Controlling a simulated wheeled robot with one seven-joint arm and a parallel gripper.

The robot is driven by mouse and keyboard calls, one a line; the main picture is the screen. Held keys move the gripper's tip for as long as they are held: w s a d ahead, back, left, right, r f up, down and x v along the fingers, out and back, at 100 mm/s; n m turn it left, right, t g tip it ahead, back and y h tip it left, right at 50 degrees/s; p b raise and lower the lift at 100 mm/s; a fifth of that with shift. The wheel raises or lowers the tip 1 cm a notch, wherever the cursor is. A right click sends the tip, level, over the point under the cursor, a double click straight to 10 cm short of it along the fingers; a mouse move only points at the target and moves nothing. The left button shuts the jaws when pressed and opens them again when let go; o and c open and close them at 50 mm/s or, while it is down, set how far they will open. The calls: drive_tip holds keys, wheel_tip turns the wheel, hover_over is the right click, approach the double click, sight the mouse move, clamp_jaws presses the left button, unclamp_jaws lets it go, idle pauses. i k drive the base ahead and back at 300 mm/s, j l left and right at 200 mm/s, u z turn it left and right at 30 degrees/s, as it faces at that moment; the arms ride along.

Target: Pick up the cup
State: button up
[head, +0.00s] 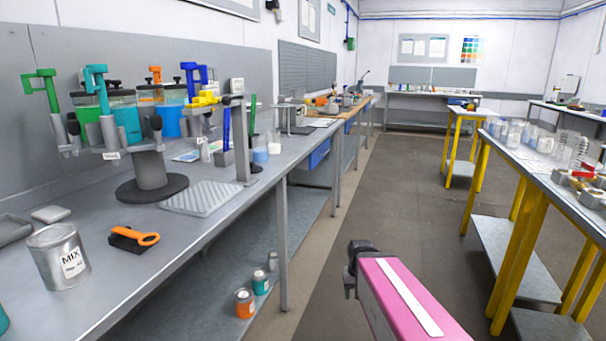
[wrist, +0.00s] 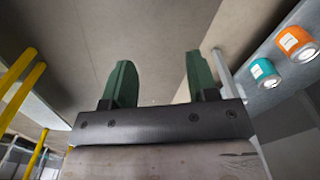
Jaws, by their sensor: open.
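A small light-blue cup-like container (head: 260,155) stands on the left grey bench, with a whitish one (head: 274,146) beside it. I cannot tell for sure which is the cup. My gripper (wrist: 160,75) shows two green fingers spread apart with nothing between them, over the floor. In the head view my pink arm is at the bottom centre, over the aisle and well apart from the bench top. Neither container shows in the wrist view.
Yellow-legged tables (head: 540,165) stand right. The aisle is clear.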

sight(260, 143)
drive_tip(key=u, duration=1.5)
drive_tip(key=i+l+z, duration=0.1)
drive_tip(key=l+z, duration=0.2)
drive_tip(key=i+l+z, duration=0.15)
drive_tip(key=z, duration=0.2)
